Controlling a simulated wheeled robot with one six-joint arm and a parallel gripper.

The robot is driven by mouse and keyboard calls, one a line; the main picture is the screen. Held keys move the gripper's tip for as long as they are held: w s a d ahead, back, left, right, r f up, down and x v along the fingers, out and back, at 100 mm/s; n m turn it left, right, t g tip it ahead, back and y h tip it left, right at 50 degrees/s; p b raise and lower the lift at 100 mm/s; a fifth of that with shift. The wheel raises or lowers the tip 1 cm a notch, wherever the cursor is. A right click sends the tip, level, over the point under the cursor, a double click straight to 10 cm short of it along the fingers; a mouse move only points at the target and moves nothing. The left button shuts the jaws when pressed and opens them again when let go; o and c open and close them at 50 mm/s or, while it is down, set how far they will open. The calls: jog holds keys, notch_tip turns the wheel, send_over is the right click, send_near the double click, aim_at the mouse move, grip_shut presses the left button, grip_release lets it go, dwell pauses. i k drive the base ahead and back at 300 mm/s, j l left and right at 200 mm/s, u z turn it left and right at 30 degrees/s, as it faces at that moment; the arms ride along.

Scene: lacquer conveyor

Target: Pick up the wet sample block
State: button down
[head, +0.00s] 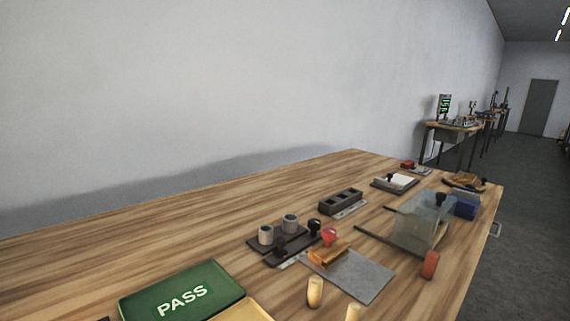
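A glossy orange-brown block (328,254) lies at the back left edge of a flat grey plate (356,278) on the wooden table. It may be the wet sample block, but I cannot tell for certain at this size. A round red piece (329,237) stands just behind it and partly overlaps it in the picture. My gripper is not recognisable in the head view.
The table (190,235) is bare at its back left. A wall runs behind.

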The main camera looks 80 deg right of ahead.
aim_at(465, 177)
jog(key=z, duration=3.4)
jog(key=i+l+u, duration=0.1)
jog(key=i+l, duration=0.3)
jog(key=i+l+u, duration=0.15)
jog(key=i+l, duration=0.25)
jog(key=i+l+u, duration=0.1)
jog(key=i+l, duration=0.4)
jog(key=i+l+u, duration=0.15)
jog(key=i+l, duration=0.2)
jog(key=l, duration=0.15)
jog(key=i+l+u, duration=0.1)
jog(key=i+l, duration=0.3)
jog(key=l, duration=0.15)
